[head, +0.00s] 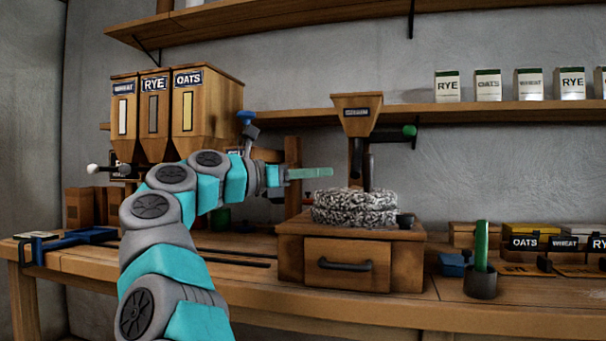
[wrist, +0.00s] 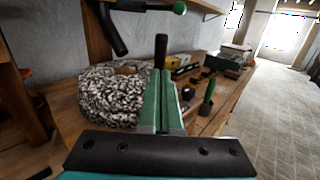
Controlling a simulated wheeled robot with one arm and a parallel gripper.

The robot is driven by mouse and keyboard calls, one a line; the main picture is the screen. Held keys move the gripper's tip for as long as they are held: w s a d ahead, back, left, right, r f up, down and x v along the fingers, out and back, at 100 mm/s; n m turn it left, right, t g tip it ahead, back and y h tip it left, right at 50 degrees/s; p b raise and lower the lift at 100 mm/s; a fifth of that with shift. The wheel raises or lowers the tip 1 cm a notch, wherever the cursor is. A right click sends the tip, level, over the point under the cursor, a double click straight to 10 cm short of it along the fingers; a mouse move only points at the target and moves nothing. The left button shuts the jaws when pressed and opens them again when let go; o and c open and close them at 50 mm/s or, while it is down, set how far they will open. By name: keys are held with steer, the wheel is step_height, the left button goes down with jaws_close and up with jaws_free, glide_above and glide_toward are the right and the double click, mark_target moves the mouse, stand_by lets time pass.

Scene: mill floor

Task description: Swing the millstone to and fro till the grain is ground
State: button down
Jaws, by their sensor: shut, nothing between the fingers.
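The speckled grey millstone (head: 350,210) lies on a wooden mill box with a drawer (head: 348,266). It also shows at the left of the wrist view (wrist: 112,98). A wooden hopper (head: 357,112) is above it, with a dark spout below. A dark upright handle (wrist: 161,50) shows just beyond my fingertips in the wrist view. My gripper (head: 331,173), with green fingers, is shut and empty, level, above and left of the stone. Its shut fingers (wrist: 164,78) point towards the handle; I cannot tell whether they touch it. No grain shows; the drawer is closed.
Bins labelled wheat, rye and oats (head: 170,105) stand behind my arm. A green-handled tool stands in a dark cup (head: 481,284) right of the mill. Labelled boxes (head: 530,240) lie farther right. A shelf (head: 450,110) with packets runs above. A green knob (head: 409,131) is beside the hopper.

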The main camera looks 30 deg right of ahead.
mark_target(366, 169)
steer(key=d, duration=0.5)
steer(key=d+p, duration=0.1)
steer(key=d, duration=0.2)
steer(key=shift+s+d+r, duration=0.1)
steer(key=shift+d+r, duration=0.05)
steer(key=shift+r, duration=0.1)
steer(key=shift+s+d+f+n+t+b, duration=0.25)
steer(key=shift+d+t+b, duration=0.25)
steer(key=shift+b, duration=0.6)
steer(key=shift+s+d+r+n+t+b, duration=0.15)
steer(key=shift+d+n+t+b, duration=0.25)
steer(key=shift+t+b, duration=0.4)
steer(key=shift+r, duration=0.15)
steer(key=shift+a, duration=0.1)
